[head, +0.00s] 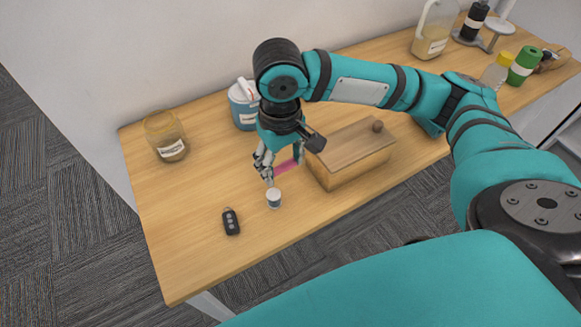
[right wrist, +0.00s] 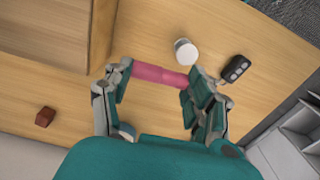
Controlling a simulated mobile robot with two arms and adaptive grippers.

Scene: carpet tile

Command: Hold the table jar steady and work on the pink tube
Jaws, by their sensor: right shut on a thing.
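My right gripper (head: 282,161) is shut on the pink tube (head: 287,167), above the table. In the right wrist view the pink tube (right wrist: 158,75) lies crosswise between the two fingers of the right gripper (right wrist: 157,78). A small white jar (head: 273,197) stands upright on the table just in front of the gripper, apart from it; it also shows in the right wrist view (right wrist: 186,51). A larger glass jar (head: 168,138) with a label stands at the table's left. I cannot tell which is the table jar. My left gripper is not in view.
A wooden box (head: 352,160) stands right of the gripper. A black key fob (head: 231,221) lies front left. A blue container (head: 243,106) is behind. A jug (head: 433,32) and bottles stand far right. A red-brown block (right wrist: 45,116) shows in the right wrist view.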

